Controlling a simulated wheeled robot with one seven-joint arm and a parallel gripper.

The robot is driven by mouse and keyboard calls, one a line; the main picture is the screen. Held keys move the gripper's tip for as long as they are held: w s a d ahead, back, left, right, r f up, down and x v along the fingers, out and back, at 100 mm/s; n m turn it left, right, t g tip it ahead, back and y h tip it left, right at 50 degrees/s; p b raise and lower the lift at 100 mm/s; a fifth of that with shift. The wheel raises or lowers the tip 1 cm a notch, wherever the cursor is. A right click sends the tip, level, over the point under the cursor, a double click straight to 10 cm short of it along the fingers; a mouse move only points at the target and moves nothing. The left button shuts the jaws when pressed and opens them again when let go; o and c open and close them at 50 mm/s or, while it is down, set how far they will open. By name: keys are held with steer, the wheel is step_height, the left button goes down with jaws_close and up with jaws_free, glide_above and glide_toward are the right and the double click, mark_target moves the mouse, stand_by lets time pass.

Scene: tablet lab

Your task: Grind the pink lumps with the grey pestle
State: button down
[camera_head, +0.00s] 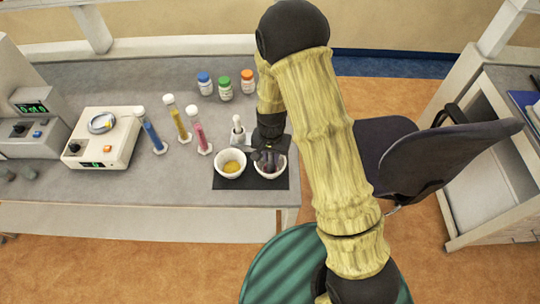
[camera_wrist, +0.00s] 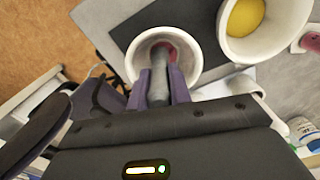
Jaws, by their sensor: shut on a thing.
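My gripper (camera_head: 266,157) is over the right-hand white mortar (camera_head: 283,168) on the black mat (camera_head: 225,184). In the wrist view my gripper (camera_wrist: 160,93) has its purple fingers shut on the grey pestle (camera_wrist: 158,82). The pestle points down into the mortar (camera_wrist: 137,62), its lower end inside the bowl. Pink material (camera_wrist: 171,52) shows at the bottom beside the pestle; most of it is hidden by the pestle and fingers. I cannot tell whether the pestle touches it or whether it is lumpy.
A second white bowl (camera_head: 230,176) with yellow contents (camera_head: 231,166) stands just left of the mortar. A white pestle-like piece (camera_head: 238,130) stands behind it. Tubes of blue (camera_head: 152,136), yellow and pink, lidded jars (camera_head: 225,90) and a scale (camera_head: 101,137) are farther left and back.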

steer(key=shift+w+d+f, duration=0.1)
steer(key=shift+d, duration=0.2)
steer(key=shift+w, duration=0.15)
steer(key=shift+w, duration=0.35)
steer(key=shift+w+a, duration=0.2)
steer(key=shift+a, duration=0.15)
steer(key=shift+s+a, duration=0.1)
steer(key=shift+a, duration=0.05)
